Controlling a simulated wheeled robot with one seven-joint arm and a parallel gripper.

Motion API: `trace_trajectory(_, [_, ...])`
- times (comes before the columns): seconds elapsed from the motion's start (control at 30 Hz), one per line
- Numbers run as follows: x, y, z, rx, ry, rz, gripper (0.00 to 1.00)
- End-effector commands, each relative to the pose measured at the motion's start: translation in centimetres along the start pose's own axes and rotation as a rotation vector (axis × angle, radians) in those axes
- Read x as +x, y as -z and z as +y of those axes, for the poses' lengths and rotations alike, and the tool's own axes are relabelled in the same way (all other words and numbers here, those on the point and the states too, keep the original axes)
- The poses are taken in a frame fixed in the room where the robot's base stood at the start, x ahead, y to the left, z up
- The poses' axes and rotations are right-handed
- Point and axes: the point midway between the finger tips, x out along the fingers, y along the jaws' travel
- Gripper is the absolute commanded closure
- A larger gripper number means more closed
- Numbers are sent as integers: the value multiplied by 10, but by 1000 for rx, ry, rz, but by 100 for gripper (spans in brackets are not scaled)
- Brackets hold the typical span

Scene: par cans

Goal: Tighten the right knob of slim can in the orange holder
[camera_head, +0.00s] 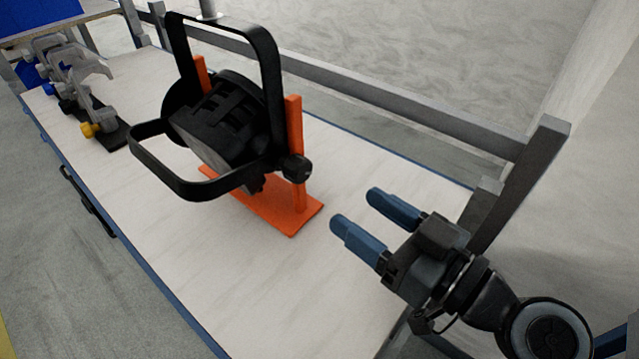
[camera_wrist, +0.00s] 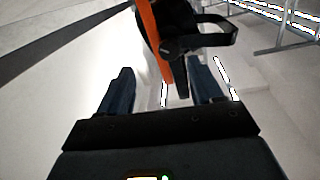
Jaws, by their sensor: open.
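A black slim can (camera_head: 228,115) with two looped yoke arms sits in the orange holder (camera_head: 291,215) on the table. Its right knob (camera_head: 295,168) is a round black knob on the outer side of the holder's right upright. In the wrist view the knob (camera_wrist: 180,46) shows beyond the fingertips, beside the orange upright (camera_wrist: 154,35). My gripper (camera_head: 353,214) is open and empty, to the right of the holder and apart from the knob. Its blue fingers also show in the wrist view (camera_wrist: 163,80), with a gap between them. The can's left knob is hidden.
The long pale table (camera_head: 150,240) is clear in front of the holder. Several clamps (camera_head: 85,95) with coloured knobs stand at its far left end. A grey rail (camera_head: 400,100) runs along the back, ending in a post (camera_head: 535,165) near my arm.

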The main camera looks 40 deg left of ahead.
Motion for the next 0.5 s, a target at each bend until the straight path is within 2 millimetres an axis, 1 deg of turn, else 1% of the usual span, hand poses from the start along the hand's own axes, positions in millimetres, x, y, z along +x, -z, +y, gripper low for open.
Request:
trace_trajectory(0.1, [6,10,-2,-45,70,0,35])
trace_trajectory(0.27, [16,15,-5,-62,98,1,35])
trace_trajectory(0.37, [29,15,-7,-60,99,1,35])
trace_trajectory(0.5, [51,16,-8,-60,98,0,35])
